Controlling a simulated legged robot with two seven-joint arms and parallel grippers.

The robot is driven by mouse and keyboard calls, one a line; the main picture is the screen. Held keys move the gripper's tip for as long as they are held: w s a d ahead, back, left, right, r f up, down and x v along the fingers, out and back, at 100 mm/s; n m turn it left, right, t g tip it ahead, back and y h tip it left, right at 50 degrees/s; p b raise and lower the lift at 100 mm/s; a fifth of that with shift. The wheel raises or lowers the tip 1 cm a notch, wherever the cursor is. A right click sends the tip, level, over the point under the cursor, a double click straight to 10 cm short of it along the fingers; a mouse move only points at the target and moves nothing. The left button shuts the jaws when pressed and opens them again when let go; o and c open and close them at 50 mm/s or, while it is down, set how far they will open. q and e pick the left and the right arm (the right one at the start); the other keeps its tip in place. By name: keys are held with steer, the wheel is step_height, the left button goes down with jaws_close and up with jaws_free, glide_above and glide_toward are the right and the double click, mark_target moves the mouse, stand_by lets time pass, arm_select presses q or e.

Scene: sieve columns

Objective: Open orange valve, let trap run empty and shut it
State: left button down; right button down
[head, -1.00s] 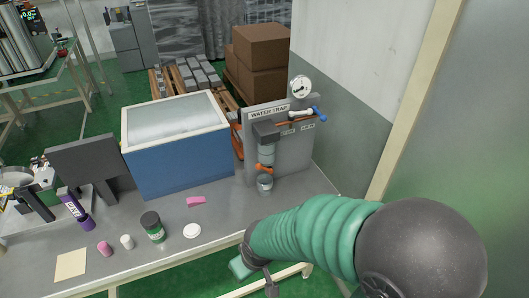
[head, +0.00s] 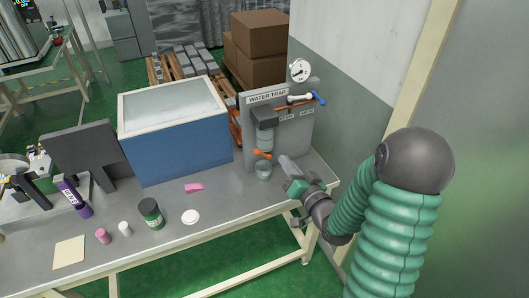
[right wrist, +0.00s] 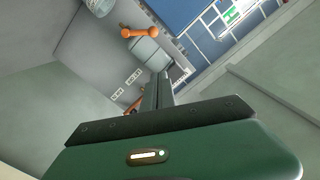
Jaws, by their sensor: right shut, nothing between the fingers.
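The water trap, a grey panel (head: 297,141) with a clear bowl (head: 265,138), stands at the right end of the bench. The orange valve (head: 262,154) sits below the bowl, its handle roughly crosswise; it also shows in the right wrist view (right wrist: 139,32). A small clear cup (head: 263,172) stands under it, and part of a cup (right wrist: 100,5) shows at the top of the right wrist view. My right gripper (head: 286,162) is shut and empty, just right of the valve and cup, apart from them. My left gripper is out of view. The water level is too small to tell.
A blue tub (head: 178,155) stands left of the trap. A pressure gauge (head: 300,70) and a blue-tipped lever (head: 318,97) top the panel. The wall is close on the right.

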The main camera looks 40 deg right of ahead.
glide_above(263, 153)
steer(key=d+v, duration=0.1)
steer(key=v, duration=0.2)
steer(key=shift+s+d+f, duration=0.1)
steer(key=shift+s+f, duration=0.05)
steer(key=shift+f, duration=0.15)
steer(key=f, duration=0.1)
steer(key=a, duration=0.1)
steer(key=f, duration=0.1)
steer(key=shift+w+a+f, duration=0.2)
steer(key=shift+w+f, duration=0.05)
steer(key=shift+f, duration=0.05)
steer(key=shift+w+a+f, duration=0.15)
steer(key=shift+a+f, duration=0.1)
steer(key=shift+f, duration=0.15)
steer(key=shift+a+f+b, duration=0.1)
steer(key=shift+b, duration=0.2)
